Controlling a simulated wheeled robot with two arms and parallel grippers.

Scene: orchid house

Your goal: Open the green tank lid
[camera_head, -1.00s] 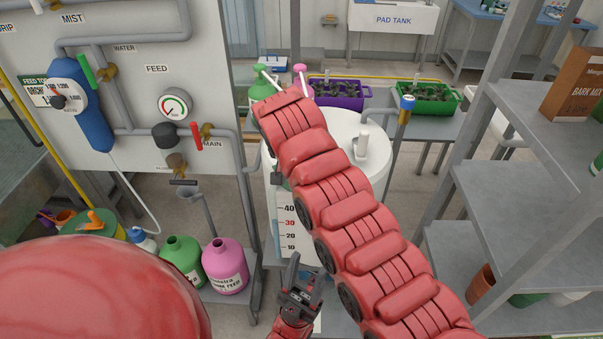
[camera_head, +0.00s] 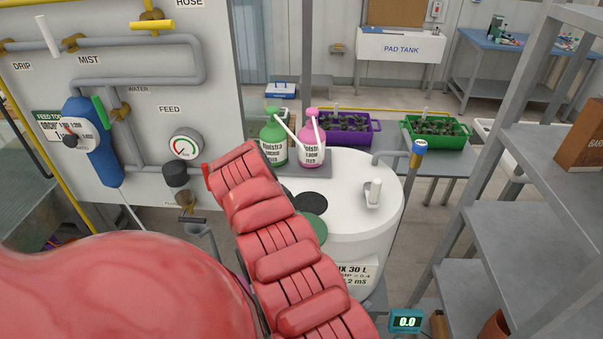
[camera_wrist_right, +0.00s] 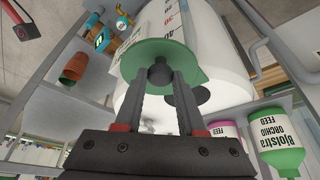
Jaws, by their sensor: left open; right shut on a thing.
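The white tank (camera_head: 350,235) stands in the middle of the head view. Its green lid (camera_head: 312,228) shows beside my right arm, near a dark round opening (camera_head: 311,204) in the tank top. The lid lies to the near side of the opening, apart from most of it. In the right wrist view, my right gripper (camera_wrist_right: 163,80) is shut on the black knob (camera_wrist_right: 160,70) of the green lid (camera_wrist_right: 130,58). The head view hides this grip behind the arm. A red and black piece in the wrist view's corner looks like my left gripper (camera_wrist_right: 28,25).
A green bottle (camera_head: 274,143) and a pink bottle (camera_head: 311,146) stand on a small grey tray at the tank's back. A white handle (camera_head: 374,193) stands on the tank top. The pipe panel (camera_head: 120,140) is left, grey shelves (camera_head: 530,170) right.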

